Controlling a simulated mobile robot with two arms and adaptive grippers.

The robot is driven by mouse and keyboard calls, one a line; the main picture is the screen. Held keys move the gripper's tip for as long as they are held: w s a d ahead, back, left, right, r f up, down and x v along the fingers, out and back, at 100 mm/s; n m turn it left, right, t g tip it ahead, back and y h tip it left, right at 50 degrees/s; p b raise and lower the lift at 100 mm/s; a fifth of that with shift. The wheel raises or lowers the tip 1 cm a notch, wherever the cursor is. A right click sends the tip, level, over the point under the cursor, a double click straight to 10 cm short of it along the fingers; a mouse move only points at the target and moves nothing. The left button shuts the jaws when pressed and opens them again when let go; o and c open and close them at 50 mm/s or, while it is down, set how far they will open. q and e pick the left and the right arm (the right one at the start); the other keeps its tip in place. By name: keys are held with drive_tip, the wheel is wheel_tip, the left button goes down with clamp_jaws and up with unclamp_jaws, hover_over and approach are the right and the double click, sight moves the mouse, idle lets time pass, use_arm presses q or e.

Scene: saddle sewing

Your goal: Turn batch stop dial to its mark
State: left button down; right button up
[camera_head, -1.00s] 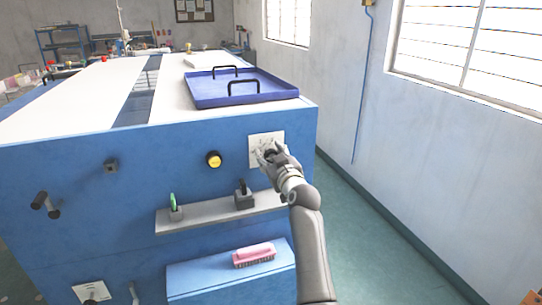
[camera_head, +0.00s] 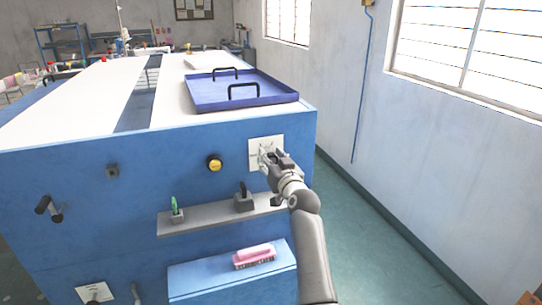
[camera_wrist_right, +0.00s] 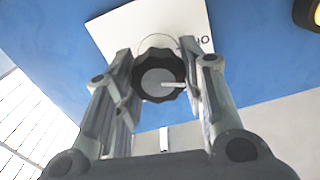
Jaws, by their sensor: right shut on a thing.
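The batch stop dial (camera_wrist_right: 160,80) is a dark, lobed knob with a light pointer line on its grey face. In the right wrist view its pointer points to the right. It sits on a white plate (camera_wrist_right: 128,30) with dark lettering, partly hidden by the gripper. In the head view the white plate (camera_head: 257,147) is at the right end of the blue cabinet's front, and the dial is hidden behind my gripper. My right gripper (camera_head: 268,157) is at the plate, and its fingers (camera_wrist_right: 158,95) are shut on the dial from both sides. My left gripper is not in view.
A yellow button (camera_head: 215,163) sits left of the plate. A grey shelf (camera_head: 210,220) below holds a green-handled tool (camera_head: 174,205) and a dark-handled holder (camera_head: 243,198). A pink brush (camera_head: 254,255) lies lower down. A blue tray (camera_head: 240,95) is on top. Floor at right is clear.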

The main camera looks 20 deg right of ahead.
drive_tip(key=m+p, duration=0.1)
drive_tip(key=m, duration=0.2)
drive_tip(key=shift+m, duration=0.4)
drive_tip(key=shift+d+f+m+p, duration=0.1)
drive_tip(key=shift+m+p, duration=0.65)
drive_tip(key=shift+m, duration=0.95)
drive_tip(key=o, duration=1)
wheel_tip(320, 180, up, 10)
drive_tip(key=shift+s+r, duration=0.1)
drive_tip(key=shift+d, duration=0.15)
